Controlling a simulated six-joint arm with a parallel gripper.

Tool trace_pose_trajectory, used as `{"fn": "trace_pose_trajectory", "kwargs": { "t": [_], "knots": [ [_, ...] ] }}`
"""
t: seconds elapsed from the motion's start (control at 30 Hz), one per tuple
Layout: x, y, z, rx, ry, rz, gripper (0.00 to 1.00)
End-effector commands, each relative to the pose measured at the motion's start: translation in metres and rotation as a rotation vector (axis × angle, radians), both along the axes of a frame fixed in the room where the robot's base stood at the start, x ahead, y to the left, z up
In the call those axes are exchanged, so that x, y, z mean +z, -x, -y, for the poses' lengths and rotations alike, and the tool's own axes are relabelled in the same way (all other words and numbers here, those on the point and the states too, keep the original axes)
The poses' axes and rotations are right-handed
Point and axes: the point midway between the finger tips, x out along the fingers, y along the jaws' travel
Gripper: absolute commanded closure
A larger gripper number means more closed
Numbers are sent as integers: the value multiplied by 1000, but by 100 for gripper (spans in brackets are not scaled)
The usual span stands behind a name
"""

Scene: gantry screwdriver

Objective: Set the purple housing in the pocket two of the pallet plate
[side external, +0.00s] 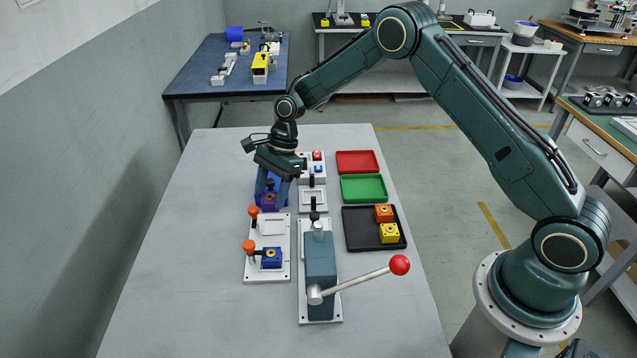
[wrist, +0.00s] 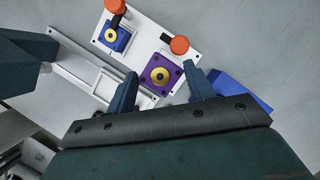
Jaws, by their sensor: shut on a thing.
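The purple housing (side external: 268,201), with a yellow ring on top, is between the fingers of my gripper (side external: 270,196), which is shut on it. In the wrist view the housing (wrist: 160,75) sits level between both fingertips (wrist: 162,72). The white pallet plate (side external: 251,272) lies just in front of the gripper in the side view. Its near pocket holds a blue housing (side external: 271,259); its far pocket (side external: 272,228) looks empty. Each pocket has an orange-knobbed clamp beside it. In the wrist view the purple housing overlaps the plate (wrist: 147,35); its height above it is unclear.
A lever press (side external: 320,262) with a red ball handle stands right of the plate. A blue object (wrist: 240,92) is close by one finger. Red (side external: 357,162), green (side external: 363,187) and black (side external: 357,233) trays lie further right. The table's left side is clear.

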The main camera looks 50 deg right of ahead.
Motion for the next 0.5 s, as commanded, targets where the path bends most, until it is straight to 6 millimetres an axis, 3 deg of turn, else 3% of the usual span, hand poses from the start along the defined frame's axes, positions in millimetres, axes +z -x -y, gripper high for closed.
{"fn": "trace_pose_trajectory", "kwargs": {
  "t": [0.5],
  "knots": [
    [-28, 1, 0, 1, 0, -2, 73]
  ]
}}
